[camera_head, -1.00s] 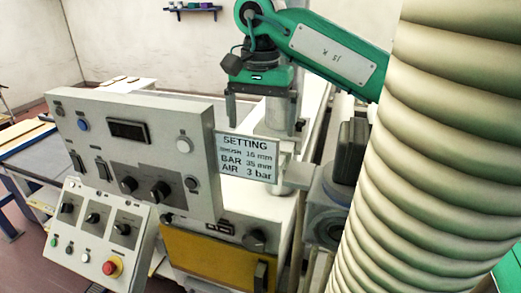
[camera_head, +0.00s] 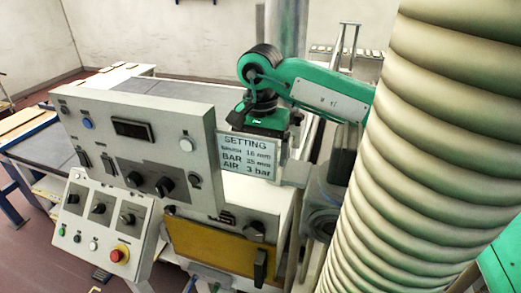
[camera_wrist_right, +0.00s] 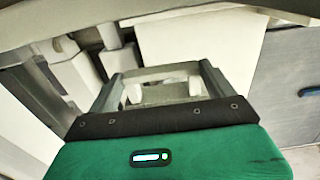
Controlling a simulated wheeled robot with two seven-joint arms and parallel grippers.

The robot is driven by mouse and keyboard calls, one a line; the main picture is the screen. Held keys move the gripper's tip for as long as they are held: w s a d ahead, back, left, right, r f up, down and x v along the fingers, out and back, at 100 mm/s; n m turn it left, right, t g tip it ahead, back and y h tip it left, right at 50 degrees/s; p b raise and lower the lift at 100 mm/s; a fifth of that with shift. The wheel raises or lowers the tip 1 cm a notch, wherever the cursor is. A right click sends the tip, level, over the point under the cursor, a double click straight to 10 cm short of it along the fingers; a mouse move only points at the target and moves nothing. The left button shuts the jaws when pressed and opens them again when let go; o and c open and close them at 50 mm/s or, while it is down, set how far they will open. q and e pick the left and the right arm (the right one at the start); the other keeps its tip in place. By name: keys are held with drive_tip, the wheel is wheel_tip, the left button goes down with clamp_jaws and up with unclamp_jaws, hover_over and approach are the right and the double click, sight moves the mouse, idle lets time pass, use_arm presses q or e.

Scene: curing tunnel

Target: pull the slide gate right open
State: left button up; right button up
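A yellow plate (camera_head: 207,245), which looks like the slide gate, sits low on the front of the grey machine. A dark upright handle (camera_head: 260,266) stands at its right end. The plate appears to cover the opening behind it. My right gripper (camera_wrist_right: 163,88) is open and empty in the right wrist view, its two grey fingers apart. In the head view its green body is above and behind the setting sign, which hides the fingers. It is well above the handle and apart from it. My left gripper is not in view.
The setting sign (camera_head: 246,157) stands between my right gripper and the yellow plate. A control panel (camera_head: 140,150) and a sloped button box (camera_head: 103,222) are at the left. A thick ribbed hose (camera_head: 420,150) fills much of the right side.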

drive_tip(key=c, duration=0.7)
drive_tip(key=shift+o, duration=0.2)
drive_tip(key=s+b, duration=0.1)
drive_tip(key=s+a+b, duration=0.1)
drive_tip(key=s+b, duration=0.1)
drive_tip(key=shift+s, duration=0.1)
drive_tip(key=o, duration=1.1)
drive_tip(key=shift+o, duration=0.7)
drive_tip(key=shift+s+a, duration=0.1)
drive_tip(key=shift+s, duration=0.05)
drive_tip(key=shift+r, duration=0.15)
